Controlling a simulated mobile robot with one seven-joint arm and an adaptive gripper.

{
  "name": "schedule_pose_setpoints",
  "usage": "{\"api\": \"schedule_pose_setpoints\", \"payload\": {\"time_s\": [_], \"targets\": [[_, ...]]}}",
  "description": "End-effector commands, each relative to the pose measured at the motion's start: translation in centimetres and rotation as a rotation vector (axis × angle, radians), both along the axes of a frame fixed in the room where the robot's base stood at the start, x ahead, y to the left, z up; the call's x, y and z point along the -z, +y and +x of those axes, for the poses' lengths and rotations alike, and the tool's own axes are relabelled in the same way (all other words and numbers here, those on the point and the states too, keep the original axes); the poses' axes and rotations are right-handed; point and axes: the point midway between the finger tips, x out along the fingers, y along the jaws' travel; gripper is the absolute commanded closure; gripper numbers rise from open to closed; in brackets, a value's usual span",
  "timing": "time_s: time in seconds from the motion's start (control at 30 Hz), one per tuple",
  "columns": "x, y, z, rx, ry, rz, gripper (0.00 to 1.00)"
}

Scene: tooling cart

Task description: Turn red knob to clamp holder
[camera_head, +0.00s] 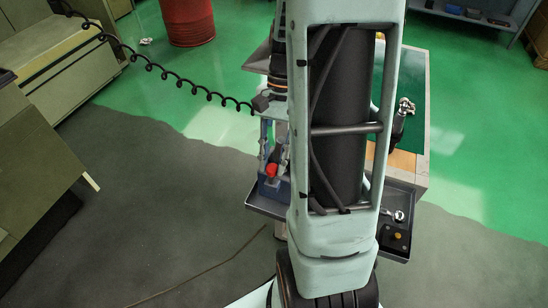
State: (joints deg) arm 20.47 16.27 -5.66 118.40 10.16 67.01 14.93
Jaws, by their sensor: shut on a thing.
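The red knob (271,170) is small and bright. It sits at the front of a blue-grey holder fixture (270,188) on the left side of the cart. My gripper (276,157) points down at the knob from above, its dark end right at the knob. It looks shut on the knob, but the contact is small in the picture. My own arm link covers the middle of the view and hides much of the fixture and the cart's centre.
The cart has a dark lower tray (262,207). A metal tool (399,215) and a yellow button (397,235) show at its right. A black coiled cable (190,84) hangs at upper left. A red drum (188,22) stands behind. The floor to the left is open.

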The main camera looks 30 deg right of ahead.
Motion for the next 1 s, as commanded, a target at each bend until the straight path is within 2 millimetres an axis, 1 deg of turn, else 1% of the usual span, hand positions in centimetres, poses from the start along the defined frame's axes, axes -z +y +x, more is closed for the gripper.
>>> {"api": "schedule_pose_setpoints", "payload": {"time_s": [0.3,0.5,0.7,1.0], "targets": [[-0.11,0.25,0.21,-0.294,0.0,0.0,1.0],[-0.1,0.36,0.26,-0.443,-0.001,0.0,1.0],[-0.08,0.4,0.29,-0.548,-0.001,-0.001,1.0],[-0.06,0.47,0.34,-0.62,-0.003,-0.001,1.0]]}}
